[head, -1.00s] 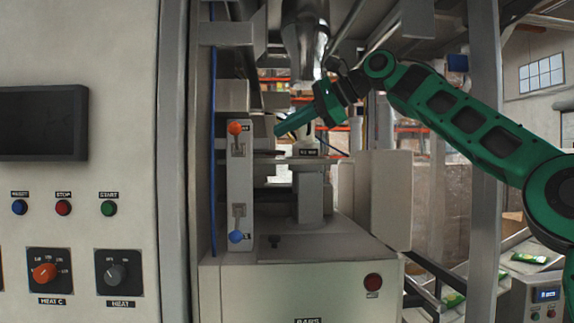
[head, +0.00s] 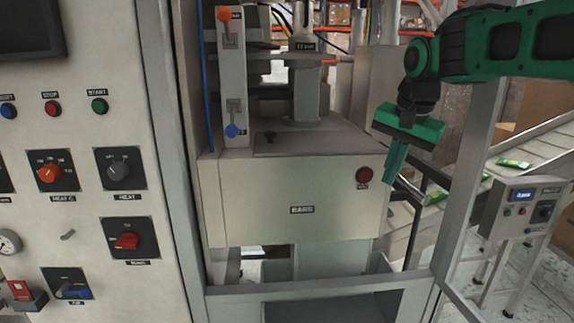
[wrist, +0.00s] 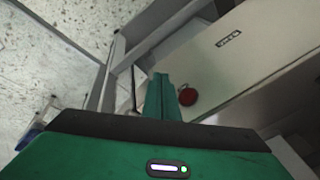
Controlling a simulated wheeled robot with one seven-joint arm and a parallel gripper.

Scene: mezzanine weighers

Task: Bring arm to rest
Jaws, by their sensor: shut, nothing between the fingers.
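My green arm reaches in from the right of the head view and bends down at the wrist. My gripper (head: 393,176) hangs fingers down just right of the red button on the machine's front. Its fingers are together with nothing between them. In the wrist view the shut green fingers (wrist: 163,90) point towards the floor beside the red button (wrist: 187,96). I cannot tell whether they touch the machine.
A beige machine box marked BARS (head: 300,195) fills the middle. A control cabinet (head: 85,215) with buttons and knobs stands at left. A grey frame post (head: 466,170) is close right of my gripper. A conveyor (head: 530,152) with green packets and a small control box (head: 524,210) stand at right.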

